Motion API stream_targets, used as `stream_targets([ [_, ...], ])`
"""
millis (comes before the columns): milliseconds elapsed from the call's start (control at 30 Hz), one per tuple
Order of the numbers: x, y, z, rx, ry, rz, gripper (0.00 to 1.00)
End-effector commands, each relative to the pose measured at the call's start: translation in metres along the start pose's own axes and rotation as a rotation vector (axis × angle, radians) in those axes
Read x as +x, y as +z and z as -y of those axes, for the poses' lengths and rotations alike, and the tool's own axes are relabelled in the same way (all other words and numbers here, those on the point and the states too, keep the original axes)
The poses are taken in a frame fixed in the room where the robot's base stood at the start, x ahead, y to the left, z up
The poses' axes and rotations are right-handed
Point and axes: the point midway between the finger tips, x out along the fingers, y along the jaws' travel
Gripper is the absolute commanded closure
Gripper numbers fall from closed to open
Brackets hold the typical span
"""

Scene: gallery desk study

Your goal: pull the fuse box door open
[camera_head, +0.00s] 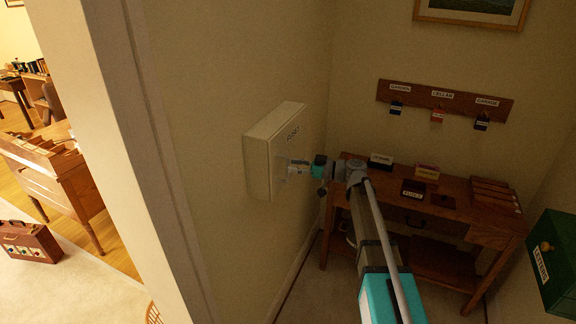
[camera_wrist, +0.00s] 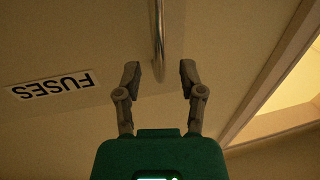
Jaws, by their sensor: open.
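The fuse box (camera_head: 268,150) is a pale cabinet on the left wall in the head view. Its door (camera_head: 288,150) looks shut and carries a dark label. In the wrist view the door (camera_wrist: 75,40) fills much of the picture, with an upside-down FUSES label (camera_wrist: 50,87). A metal bar handle (camera_wrist: 159,30) runs down from the top edge. My gripper (camera_wrist: 160,72) is open, with one finger on each side of the line of the handle, whose lower end lies between or just beyond the fingertips. Contact cannot be told. My gripper (camera_head: 290,168) also shows at the door in the head view.
A wooden desk (camera_head: 460,215) with small labelled boxes stands behind my arm. A key rack (camera_head: 445,100) hangs above it. A green box (camera_head: 553,262) is at the right. A wall edge (camera_head: 140,150) and doorway lie left.

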Motion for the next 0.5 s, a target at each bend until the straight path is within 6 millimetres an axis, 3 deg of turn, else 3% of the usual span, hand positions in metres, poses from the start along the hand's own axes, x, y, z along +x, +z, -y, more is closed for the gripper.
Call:
stream_targets([
  [200,0.02,0.0,0.0,0.0,0.0,0.0,0.49],
  [500,0.026,0.0,0.0,0.0,0.001,0.0,0.49],
])
